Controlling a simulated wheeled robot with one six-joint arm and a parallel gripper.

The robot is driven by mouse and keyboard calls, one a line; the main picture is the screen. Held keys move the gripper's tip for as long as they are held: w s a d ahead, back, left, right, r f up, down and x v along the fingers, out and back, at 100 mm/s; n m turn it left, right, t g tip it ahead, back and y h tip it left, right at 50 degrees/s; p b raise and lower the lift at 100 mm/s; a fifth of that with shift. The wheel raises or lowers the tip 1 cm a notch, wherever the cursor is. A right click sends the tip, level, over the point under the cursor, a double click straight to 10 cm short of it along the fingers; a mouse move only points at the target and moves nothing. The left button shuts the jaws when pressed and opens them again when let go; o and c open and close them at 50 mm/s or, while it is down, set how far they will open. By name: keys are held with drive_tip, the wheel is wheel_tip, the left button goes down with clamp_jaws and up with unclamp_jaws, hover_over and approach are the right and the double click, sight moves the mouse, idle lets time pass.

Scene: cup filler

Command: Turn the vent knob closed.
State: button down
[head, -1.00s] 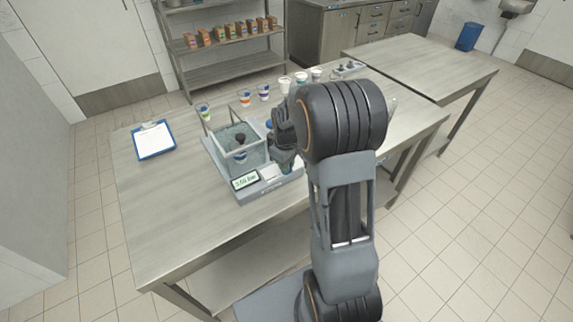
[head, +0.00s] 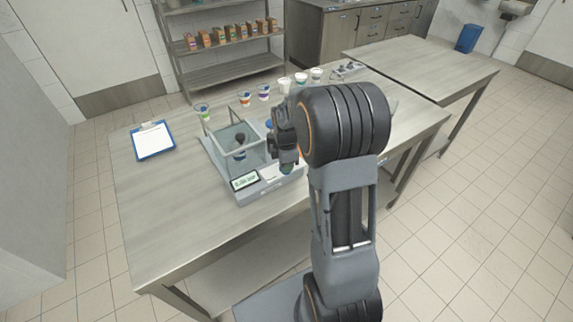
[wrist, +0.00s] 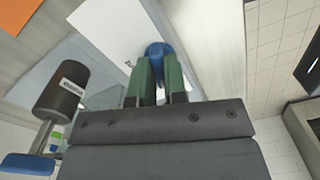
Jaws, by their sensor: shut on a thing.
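The blue vent knob (wrist: 158,52) shows in the wrist view between the tips of my gripper's green fingers. My gripper (wrist: 158,78) is shut on it. In the head view my gripper (head: 287,168) is low at the right front of the grey cup filler (head: 280,188), beside its small display (head: 245,180). The knob is mostly hidden behind the gripper there. I cannot tell how far the knob is turned.
The filler has a clear-walled chamber (head: 222,150). A blue clipboard (head: 153,141) lies to the left. Several cups, including a purple-marked one (head: 264,92), stand behind. A black cylinder (wrist: 62,90) is at the left of the wrist view. The front left tabletop is clear.

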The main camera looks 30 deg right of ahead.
drive_tip(key=shift+n, duration=2)
drive_tip(key=c, duration=1.2)
unclamp_jaws()
drive_tip(key=shift+o, duration=0.2)
wheel_tip(320, 180, up, 14)
